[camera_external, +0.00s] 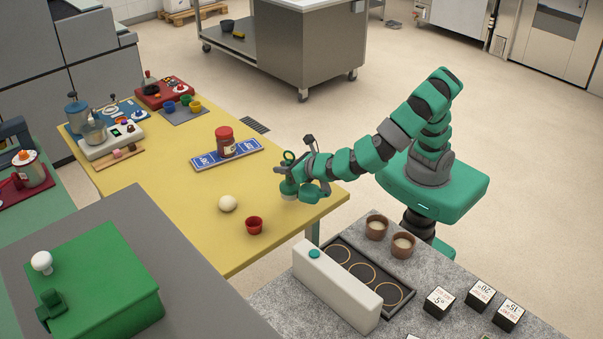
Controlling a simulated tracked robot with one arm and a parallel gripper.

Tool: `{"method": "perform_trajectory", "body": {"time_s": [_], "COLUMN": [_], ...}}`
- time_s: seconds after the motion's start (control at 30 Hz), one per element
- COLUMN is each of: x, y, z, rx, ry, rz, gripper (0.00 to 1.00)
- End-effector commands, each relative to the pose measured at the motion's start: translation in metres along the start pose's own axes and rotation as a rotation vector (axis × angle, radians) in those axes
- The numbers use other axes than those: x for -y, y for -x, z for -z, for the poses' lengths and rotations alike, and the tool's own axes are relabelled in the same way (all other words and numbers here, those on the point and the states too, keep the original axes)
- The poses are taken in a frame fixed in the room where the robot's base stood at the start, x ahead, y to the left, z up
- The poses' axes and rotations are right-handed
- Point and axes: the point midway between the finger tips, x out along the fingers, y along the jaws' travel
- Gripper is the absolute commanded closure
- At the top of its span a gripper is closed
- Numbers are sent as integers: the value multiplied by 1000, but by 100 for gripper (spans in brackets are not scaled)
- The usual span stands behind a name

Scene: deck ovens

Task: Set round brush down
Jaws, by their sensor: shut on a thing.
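My gripper (290,172) is over the right part of the yellow table (180,205), near its right edge. The brush looks about upright. It is low over the tabletop, and I cannot tell whether it touches it. My fingers and wrist hide part of the brush.
A red jar (225,142) stands on a blue mat (205,162) left of my gripper. A cream ball (227,203) and a small red cup (254,225) are nearer the front. A grey counter (450,268) with brown pots (403,245) lies right of the table.

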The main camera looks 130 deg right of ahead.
Motion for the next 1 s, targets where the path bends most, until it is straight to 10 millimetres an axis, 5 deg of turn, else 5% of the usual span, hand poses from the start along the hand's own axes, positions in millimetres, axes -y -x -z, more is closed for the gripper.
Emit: {"method": "perform_trajectory", "body": {"time_s": [0.2, 0.53, 0.9, 0.93, 1.0], "x": [-15, -14, -15, -15, -15], "y": [-11, -24, -24, -24, -24], "z": [-1, 30, 32, 32, 32], "rx": [-2, 0, 0, -1, -1], "ry": [-1, 4, 1, 0, 0], "rz": [1, 1, 0, 0, 0], "gripper": [100, 100, 100, 71, 54]}}
